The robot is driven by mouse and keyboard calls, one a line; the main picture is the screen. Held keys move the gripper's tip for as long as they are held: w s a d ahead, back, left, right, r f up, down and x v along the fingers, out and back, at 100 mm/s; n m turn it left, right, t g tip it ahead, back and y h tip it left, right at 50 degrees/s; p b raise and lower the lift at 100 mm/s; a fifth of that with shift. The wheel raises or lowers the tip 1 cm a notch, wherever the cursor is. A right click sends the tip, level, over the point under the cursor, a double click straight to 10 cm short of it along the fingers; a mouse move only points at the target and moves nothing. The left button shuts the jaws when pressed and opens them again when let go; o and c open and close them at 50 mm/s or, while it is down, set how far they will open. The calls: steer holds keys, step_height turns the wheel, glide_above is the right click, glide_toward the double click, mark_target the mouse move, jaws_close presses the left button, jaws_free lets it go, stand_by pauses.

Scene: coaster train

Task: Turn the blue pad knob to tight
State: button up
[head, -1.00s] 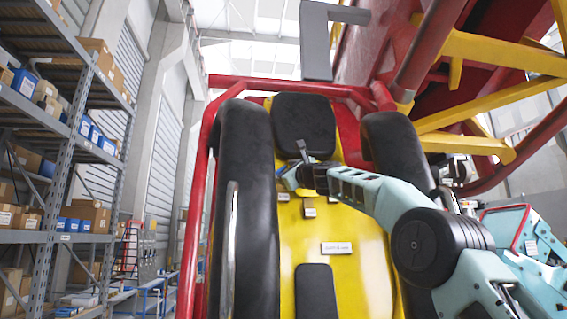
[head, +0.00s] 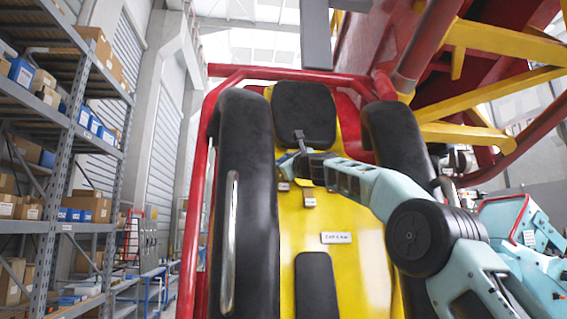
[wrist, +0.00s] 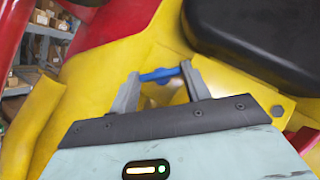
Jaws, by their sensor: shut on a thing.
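The blue pad knob (wrist: 160,74) is a small blue bar on the yellow seat back, just below the black head pad (wrist: 265,35) in the wrist view. My gripper (wrist: 162,80) is shut on the knob, with one grey finger at each end of it. In the head view the head pad (head: 304,115) is at the top of the yellow seat (head: 340,205), and my gripper (head: 299,138) reaches its lower edge. The knob is too small and covered to make out there. No tight marking is readable.
Black padded restraints (head: 245,200) flank the seat. A red frame bar (head: 285,72) runs around it. Yellow beams (head: 490,90) and red structure are at right. A shelf rack (head: 65,150) with boxes stands at left.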

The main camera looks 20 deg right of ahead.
steer(key=shift+a+f+m+t+h+b, duration=0.15)
steer(key=shift+m+h+b, duration=0.3)
steer(key=shift+m+h, duration=1.35)
steer(key=shift+a+r+m+t+h+b, duration=0.15)
steer(key=shift+m+h+b, duration=0.3)
steer(key=shift+m+h, duration=1.3)
steer(key=shift+a+f+m+t+h+b, duration=0.15)
steer(key=shift+m+h+b, duration=0.55)
steer(key=shift+m, duration=1.85)
steer(key=shift+m+h, duration=0.3)
steer(key=shift+h, duration=0.35)
steer(key=o, duration=1)
steer(key=shift+d+n+y, duration=0.15)
steer(key=shift+n+y, duration=0.25)
